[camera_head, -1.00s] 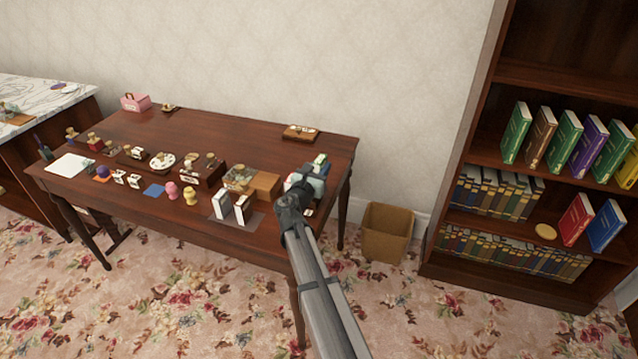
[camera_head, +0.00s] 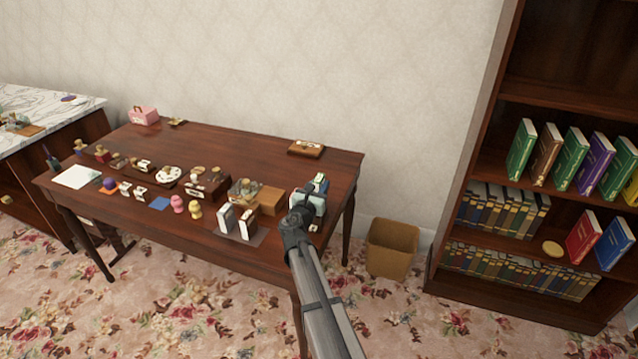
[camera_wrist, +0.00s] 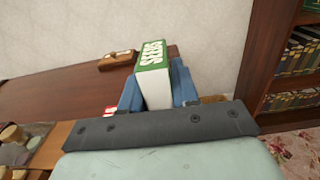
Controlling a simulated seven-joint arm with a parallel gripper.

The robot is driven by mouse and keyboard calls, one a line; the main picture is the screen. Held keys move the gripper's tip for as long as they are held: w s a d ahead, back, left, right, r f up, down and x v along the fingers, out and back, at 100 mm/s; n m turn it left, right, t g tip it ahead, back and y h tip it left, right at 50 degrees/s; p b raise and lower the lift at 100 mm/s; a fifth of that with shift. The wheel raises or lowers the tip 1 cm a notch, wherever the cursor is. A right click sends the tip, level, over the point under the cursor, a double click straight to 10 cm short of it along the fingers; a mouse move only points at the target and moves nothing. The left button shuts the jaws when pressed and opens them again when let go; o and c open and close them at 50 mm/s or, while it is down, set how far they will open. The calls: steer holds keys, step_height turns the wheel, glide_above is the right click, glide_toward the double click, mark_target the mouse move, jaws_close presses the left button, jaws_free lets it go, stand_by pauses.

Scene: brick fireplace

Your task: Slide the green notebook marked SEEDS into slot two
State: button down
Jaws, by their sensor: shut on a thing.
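The green notebook marked SEEDS (camera_wrist: 154,60) is held between the two blue fingers of my gripper (camera_wrist: 158,88) in the wrist view. Its white side faces the camera and the SEEDS lettering shows on its green cover. In the head view my gripper (camera_head: 312,190) is above the right end of the wooden table (camera_head: 235,148), and only a little of the notebook (camera_head: 319,177) shows. Two upright white-and-grey pieces (camera_head: 237,221) stand on a dark base on the table, left of my gripper. I cannot tell slot numbers there.
A wooden block (camera_head: 271,200) stands close left of my gripper. A wooden box (camera_head: 306,149) lies near the table's back edge. A bin (camera_head: 391,248) and a bookcase (camera_head: 480,245) with books are to the right. The table's middle back is clear.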

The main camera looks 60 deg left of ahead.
steer(key=shift+f, duration=1.85)
steer(key=shift+f, duration=2.15)
stand_by(0.3)
steer(key=c, duration=0.8)
jaws_free()
steer(key=shift+d, duration=0.1)
steer(key=v, duration=1.3)
steer(key=shift+s+d, duration=0.2)
steer(key=shift+s, duration=0.05)
steer(key=shift+w, duration=0.1)
